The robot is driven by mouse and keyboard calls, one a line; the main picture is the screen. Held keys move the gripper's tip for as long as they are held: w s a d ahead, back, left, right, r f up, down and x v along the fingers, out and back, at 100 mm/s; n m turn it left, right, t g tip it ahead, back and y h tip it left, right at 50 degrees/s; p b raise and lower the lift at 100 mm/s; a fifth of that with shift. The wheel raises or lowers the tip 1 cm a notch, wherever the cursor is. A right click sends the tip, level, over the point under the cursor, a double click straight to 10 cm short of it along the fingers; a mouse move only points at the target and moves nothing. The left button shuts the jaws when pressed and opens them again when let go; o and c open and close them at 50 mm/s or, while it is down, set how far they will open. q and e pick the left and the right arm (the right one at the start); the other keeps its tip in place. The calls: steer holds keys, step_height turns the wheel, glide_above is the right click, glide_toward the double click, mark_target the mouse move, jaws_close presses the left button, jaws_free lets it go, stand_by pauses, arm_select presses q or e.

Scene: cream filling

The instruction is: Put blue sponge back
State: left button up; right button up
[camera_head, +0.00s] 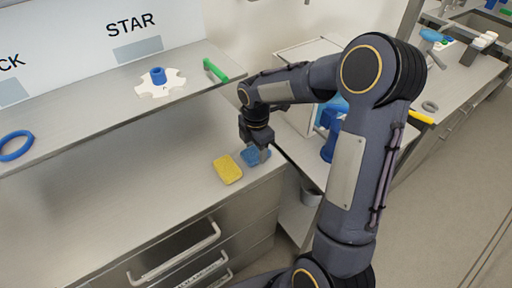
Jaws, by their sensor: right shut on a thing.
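The blue sponge (252,158) is at the right end of the lower steel counter, beside the yellow sponge (228,169). My right gripper (264,154) points down over the blue sponge and is shut on it. The fingers and arm hide part of the sponge's upper right side. I cannot tell whether the sponge touches the counter. My left gripper is not in view.
A shelf (75,122) above the counter holds a blue ring (15,146), a white star-shaped piece with a blue knob (158,77) and a green piece (215,71). Drawers with handles (175,254) lie below. The counter left of the yellow sponge is clear.

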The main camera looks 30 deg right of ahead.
mark_target(256, 151)
steer(key=o, duration=1)
steer(key=shift+f, duration=0.1)
steer(key=shift+c, duration=0.2)
steer(key=s+r+m+t, duration=0.1)
steer(key=s+r+m, duration=0.1)
steer(key=r, duration=0.5)
steer(key=s+r+m, duration=0.2)
steer(key=s+r, duration=0.1)
steer(key=r, duration=0.4)
steer(key=s+a+f+m+t+y, duration=0.1)
steer(key=s+a+m+t+y, duration=0.1)
steer(key=s+m, duration=0.6)
steer(key=s+a+f+m+t+y, duration=0.1)
steer(key=s+a+m+t, duration=0.1)
steer(key=s+a+m, duration=0.3)
steer(key=shift+s+a+f+m+t+y+p, duration=0.2)
steer(key=shift+s+m+t+y+p, duration=0.15)
steer(key=shift+s+m, duration=1.6)
steer(key=shift+s, duration=0.15)
